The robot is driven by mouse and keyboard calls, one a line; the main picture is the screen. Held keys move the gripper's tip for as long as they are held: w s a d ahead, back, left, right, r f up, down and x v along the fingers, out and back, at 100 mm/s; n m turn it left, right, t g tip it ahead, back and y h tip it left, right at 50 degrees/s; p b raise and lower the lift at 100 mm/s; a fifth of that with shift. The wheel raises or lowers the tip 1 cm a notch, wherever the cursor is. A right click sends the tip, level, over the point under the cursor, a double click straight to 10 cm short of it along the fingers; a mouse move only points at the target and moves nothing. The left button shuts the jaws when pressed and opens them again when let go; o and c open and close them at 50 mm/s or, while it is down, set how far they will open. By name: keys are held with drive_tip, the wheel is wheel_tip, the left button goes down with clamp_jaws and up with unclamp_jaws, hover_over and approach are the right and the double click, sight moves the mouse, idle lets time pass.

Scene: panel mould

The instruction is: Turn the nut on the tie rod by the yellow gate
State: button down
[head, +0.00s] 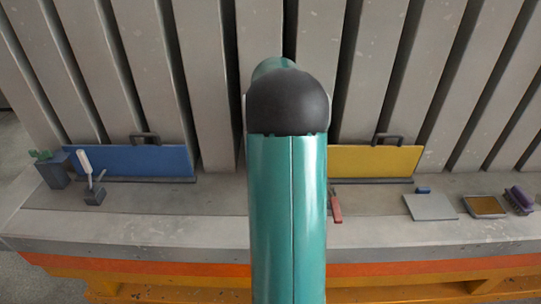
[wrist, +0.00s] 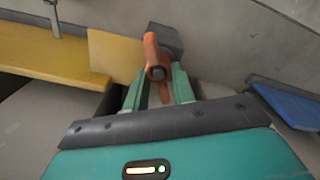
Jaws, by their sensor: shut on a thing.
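The orange nut (wrist: 151,48) shows in the wrist view, with a rounded arm at the top and a dark round rod end (wrist: 158,73) in its middle. My gripper (wrist: 159,82) has its two green fingers on either side of the nut and is shut on it. A dark grey block (wrist: 168,38) sits behind the nut against the concrete. The yellow gate (head: 375,160) is right of my arm in the head view; yellow panels also show at left in the wrist view (wrist: 45,52). In the head view my arm hides the gripper and the nut.
A blue gate (head: 130,160) stands left of my arm. On the ledge (head: 215,200) are a white-handled tool (head: 86,165), a plant pot (head: 53,170), a red-handled tool (head: 336,205), a grey plate (head: 430,207), a brown-topped tray (head: 485,207) and a purple brush (head: 520,198). Tall concrete panels stand behind.

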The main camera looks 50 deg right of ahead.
drive_tip(key=shift+w+a, duration=0.25)
drive_tip(key=shift+a, duration=0.05)
